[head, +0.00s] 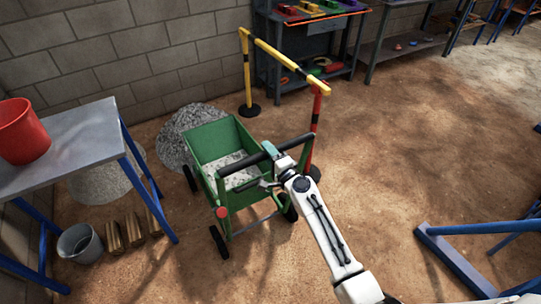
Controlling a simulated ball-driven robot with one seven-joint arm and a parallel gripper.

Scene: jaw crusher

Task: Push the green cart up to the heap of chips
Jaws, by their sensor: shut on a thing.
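The green cart (209,142) stands on the dirt floor at picture centre, with grey material lying in its tray. My gripper (268,150) is shut on the cart's black handle bar (296,143), at the near side of the cart. A dark grey, coarse heap of chips (172,137) lies just beyond the cart's far end, against the block wall. The cart hides part of this heap. I cannot tell whether the cart touches it. A paler, finer heap (100,184) lies to the left, partly behind a table.
A table (78,138) with a red bucket (22,130) stands left; a metal bucket (79,243) and wood blocks (133,231) are below. A yellow-black barrier (282,60) with a red-black post (316,125) stands close right of the cart.

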